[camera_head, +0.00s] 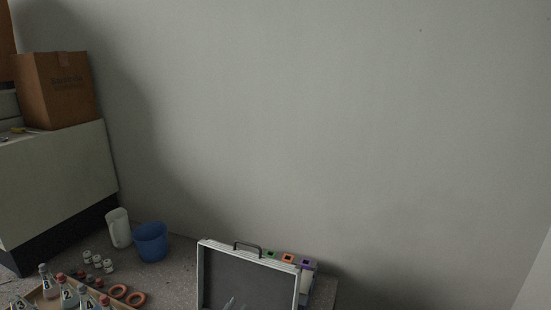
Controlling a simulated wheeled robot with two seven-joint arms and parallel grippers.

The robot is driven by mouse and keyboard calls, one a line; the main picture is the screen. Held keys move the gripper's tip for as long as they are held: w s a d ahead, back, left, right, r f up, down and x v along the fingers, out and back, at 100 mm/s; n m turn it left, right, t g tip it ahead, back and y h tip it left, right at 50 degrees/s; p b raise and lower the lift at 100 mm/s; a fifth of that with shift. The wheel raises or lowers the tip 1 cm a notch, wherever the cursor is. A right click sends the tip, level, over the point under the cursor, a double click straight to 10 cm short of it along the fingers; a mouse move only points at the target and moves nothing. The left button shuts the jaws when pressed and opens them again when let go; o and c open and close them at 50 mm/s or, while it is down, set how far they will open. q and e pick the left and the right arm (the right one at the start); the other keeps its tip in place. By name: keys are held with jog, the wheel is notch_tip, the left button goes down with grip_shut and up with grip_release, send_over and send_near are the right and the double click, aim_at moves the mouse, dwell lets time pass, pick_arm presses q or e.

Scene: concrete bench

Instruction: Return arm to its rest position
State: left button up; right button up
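My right gripper is not in view.
A blue bucket (151,243) and a white jug (119,228) stand left of the case. Numbered flasks (67,294), orange rings (135,299) and small jars (98,262) are at lower left. Coloured boxes (306,267) stand behind the case. A cardboard box (57,90) sits on a cabinet (60,180).

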pick_arm(q)
jog(key=s+a+f+n+g+y, duration=0.2)
jog(key=s+a+f+g, duration=0.2)
jog(key=s, duration=0.7)
jog(key=s+a+f+n+g+y, duration=0.15)
jog(key=s+a+f+g, duration=0.3)
jog(key=s, duration=0.65)
jog(key=s+a+f+n+g+y, duration=0.2)
jog(key=s+a+f+g, duration=0.15)
jog(key=s, duration=0.85)
notch_tip(320, 180, down, 29)
jog(key=g, duration=0.1)
jog(key=s+a+f+g, duration=0.1)
jog(key=s+a+f, duration=0.1)
jog(key=s+f, duration=0.7)
jog(key=s+a+f, duration=0.2)
jog(key=s+f, duration=0.8)
jog(key=f, duration=0.2)
jog(key=shift+g, duration=0.4)
